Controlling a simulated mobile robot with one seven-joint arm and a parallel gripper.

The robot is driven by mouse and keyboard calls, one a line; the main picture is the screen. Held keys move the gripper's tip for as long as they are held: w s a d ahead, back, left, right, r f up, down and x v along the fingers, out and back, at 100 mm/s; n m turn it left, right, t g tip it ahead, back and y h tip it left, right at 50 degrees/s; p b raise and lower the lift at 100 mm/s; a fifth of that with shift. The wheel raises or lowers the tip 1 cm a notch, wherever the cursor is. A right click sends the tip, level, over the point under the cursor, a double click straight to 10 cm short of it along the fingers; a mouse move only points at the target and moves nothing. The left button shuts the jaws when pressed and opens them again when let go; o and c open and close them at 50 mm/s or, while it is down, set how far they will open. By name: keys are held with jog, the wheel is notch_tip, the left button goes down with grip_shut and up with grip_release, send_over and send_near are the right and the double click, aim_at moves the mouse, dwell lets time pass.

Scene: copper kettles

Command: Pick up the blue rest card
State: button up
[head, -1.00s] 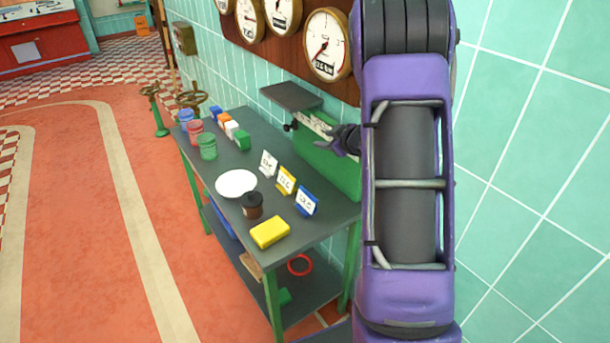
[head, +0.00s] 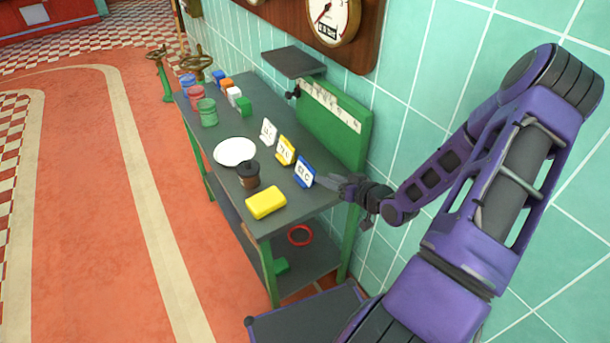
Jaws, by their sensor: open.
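The blue rest card (head: 304,172) stands upright on the dark table top in the head view, at the near end of a row of cards. It has a white label with dark lettering. My gripper (head: 326,181) is open, just right of the blue card and close to it. Whether the fingers touch the card or stand around it I cannot tell. A yellow card (head: 285,150) and a white card (head: 267,132) stand behind the blue one.
On the table (head: 303,205) are a yellow block (head: 265,203), a dark brown jar (head: 248,175) and a white plate (head: 235,152). Coloured canisters and small blocks stand farther back. A green board (head: 335,125) rises behind the cards, along the tiled wall.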

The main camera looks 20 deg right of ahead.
aim_at(301, 165)
jog(key=x, duration=0.8)
jog(key=shift+f+b, duration=0.1)
jog(key=shift+b, duration=0.2)
jog(key=shift+r+x, duration=0.15)
jog(key=shift+x, duration=1.25)
jog(key=shift+r+x, duration=0.1)
jog(key=shift+x, duration=1.3)
jog(key=shift+w+d, duration=0.1)
grip_shut()
